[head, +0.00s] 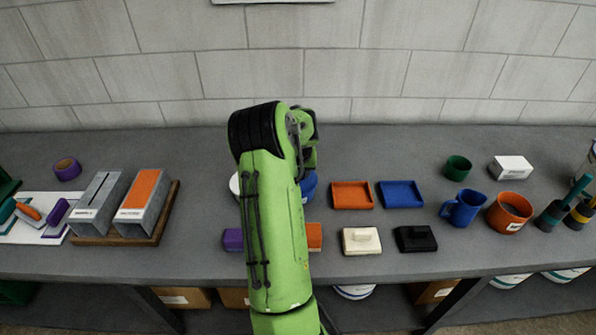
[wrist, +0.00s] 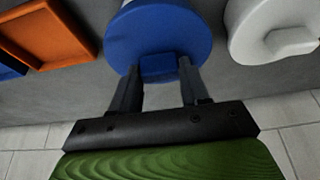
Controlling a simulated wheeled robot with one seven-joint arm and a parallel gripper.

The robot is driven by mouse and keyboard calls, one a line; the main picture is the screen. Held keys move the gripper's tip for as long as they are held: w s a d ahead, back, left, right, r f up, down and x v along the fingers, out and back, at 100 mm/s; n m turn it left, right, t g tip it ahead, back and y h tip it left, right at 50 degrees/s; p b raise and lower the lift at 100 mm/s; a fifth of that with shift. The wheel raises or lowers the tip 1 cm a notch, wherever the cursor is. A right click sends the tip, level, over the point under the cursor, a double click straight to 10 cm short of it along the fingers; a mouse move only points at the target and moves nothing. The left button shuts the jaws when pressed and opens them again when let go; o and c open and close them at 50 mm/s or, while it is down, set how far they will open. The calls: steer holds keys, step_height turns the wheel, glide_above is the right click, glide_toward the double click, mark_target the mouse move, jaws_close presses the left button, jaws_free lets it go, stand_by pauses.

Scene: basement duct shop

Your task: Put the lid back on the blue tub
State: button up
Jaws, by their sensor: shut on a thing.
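In the wrist view my gripper (wrist: 160,76) is shut on the block handle of a round blue lid (wrist: 158,35), with one finger on each side of the handle. The lid fills the top middle of that view and hides most of what is beneath it. I cannot tell whether it touches the blue tub. In the head view a blue round edge (head: 309,186) shows just right of my arm, and I cannot tell tub from lid there. My gripper is hidden behind my arm in the head view.
A white lidded tub (wrist: 275,28) stands close beside the blue lid. An orange tray (head: 352,195) and a blue tray (head: 400,194) lie to the right, with cream (head: 361,241) and black (head: 415,239) handled pieces in front. Mugs stand further right. The bench behind the trays is clear.

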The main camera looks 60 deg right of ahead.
stand_by(0.4)
steer(key=o, duration=1.6)
steer(key=shift+c, duration=0.2)
steer(key=shift+r+p, duration=2.25)
steer(key=shift+r, duration=1.3)
steer(key=shift+f, duration=0.1)
jaws_close()
steer(key=shift+f, duration=0.15)
steer(key=shift+f+b, duration=2.4)
steer(key=shift+f, duration=0.25)
